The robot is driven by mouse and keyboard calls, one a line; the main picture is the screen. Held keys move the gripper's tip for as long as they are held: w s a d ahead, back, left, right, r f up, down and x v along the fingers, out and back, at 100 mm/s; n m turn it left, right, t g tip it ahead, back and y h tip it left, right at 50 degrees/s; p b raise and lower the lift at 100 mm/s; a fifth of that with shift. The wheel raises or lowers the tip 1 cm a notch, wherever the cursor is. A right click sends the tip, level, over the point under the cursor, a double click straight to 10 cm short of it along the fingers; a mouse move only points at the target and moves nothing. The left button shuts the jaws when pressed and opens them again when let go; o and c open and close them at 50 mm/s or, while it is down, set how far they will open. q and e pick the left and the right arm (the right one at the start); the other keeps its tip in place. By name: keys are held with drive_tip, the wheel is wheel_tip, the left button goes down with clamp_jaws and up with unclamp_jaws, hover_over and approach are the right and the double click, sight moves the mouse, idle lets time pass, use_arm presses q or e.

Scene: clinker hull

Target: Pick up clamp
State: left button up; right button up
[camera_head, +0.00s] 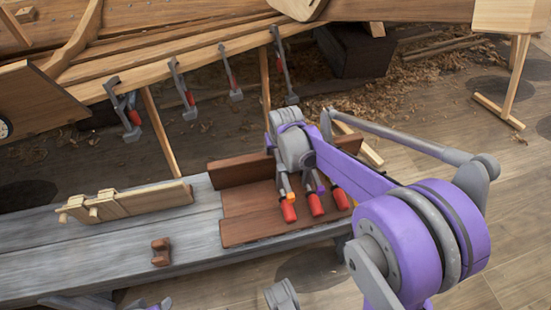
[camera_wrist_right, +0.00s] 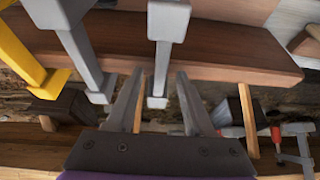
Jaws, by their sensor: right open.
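Several clamps with grey bars and red handles lie on a brown wooden tray (camera_head: 245,203) on the bench; the handles of three, a left (camera_head: 288,211), a middle (camera_head: 315,204) and a right one (camera_head: 340,198), point toward me. My right gripper (camera_head: 288,155) is above their far ends, its fingertips hard to make out there. In the right wrist view my right gripper (camera_wrist_right: 157,88) is open, with a grey clamp bar (camera_wrist_right: 161,55) showing between its fingers; I cannot tell whether they touch. Another grey clamp (camera_wrist_right: 82,50) and a yellow bar (camera_wrist_right: 18,48) are left of it. Grey parts, perhaps my left gripper (camera_head: 90,301), show at the bottom left.
The grey bench (camera_head: 110,255) carries a light wooden jig (camera_head: 122,203) and a small brown block (camera_head: 161,252). More clamps (camera_head: 181,88) hang along the hull plank (camera_head: 190,55) behind. Wood shavings (camera_head: 420,70) cover the floor. The bench between jig and block is clear.

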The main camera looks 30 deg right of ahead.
drive_tip(key=shift+f, duration=0.15)
idle(0.6)
clamp_jaws()
idle(1.4)
